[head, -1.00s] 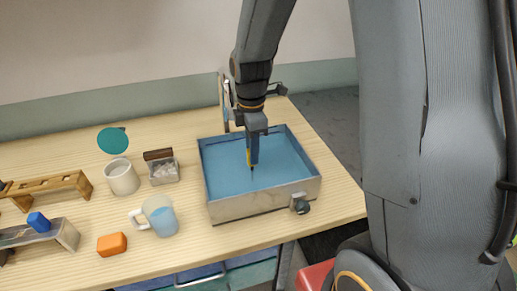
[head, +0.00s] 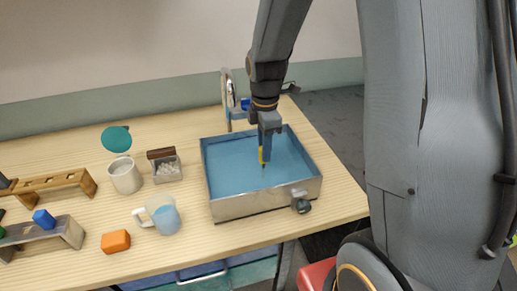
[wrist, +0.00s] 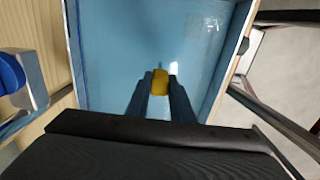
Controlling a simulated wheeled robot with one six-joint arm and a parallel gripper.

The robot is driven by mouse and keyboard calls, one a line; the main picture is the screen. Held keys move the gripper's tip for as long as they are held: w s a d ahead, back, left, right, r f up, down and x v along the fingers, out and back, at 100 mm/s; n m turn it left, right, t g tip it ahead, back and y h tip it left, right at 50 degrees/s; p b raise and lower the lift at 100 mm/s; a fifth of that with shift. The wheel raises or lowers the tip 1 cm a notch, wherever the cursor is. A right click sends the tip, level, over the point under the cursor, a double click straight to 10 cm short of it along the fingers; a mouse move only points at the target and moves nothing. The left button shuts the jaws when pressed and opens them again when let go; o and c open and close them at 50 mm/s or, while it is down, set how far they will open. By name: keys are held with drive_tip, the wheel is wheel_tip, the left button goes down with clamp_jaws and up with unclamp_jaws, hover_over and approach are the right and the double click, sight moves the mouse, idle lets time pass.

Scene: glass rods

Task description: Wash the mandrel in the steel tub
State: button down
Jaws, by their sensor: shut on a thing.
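The steel tub (head: 232,207) stands at the right end of the table and holds blue water; its wall also shows in the wrist view (wrist: 231,62). My gripper (head: 264,150) points down over the water, right of the tub's middle. It is shut on the mandrel, whose yellow part (wrist: 159,82) shows between the fingers in the wrist view. In the head view the mandrel (head: 262,157) hangs upright with its thin dark tip low in the tub. I cannot tell how deep the tip is in the water.
A glass mug (head: 163,215) with blue liquid, an orange block (head: 115,241), a white cup (head: 125,176) and a small box of white bits (head: 167,171) stand left of the tub. Wooden (head: 58,184) and metal (head: 70,233) racks are farther left. A valve (head: 301,204) sticks out of the tub's front.

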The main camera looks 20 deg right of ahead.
drive_tip(key=shift+d, duration=0.5)
wheel_tip(320, 180, up, 9)
drive_tip(key=p, duration=0.6)
drive_tip(key=shift+f, duration=0.15)
drive_tip(key=shift+r, duration=1.25)
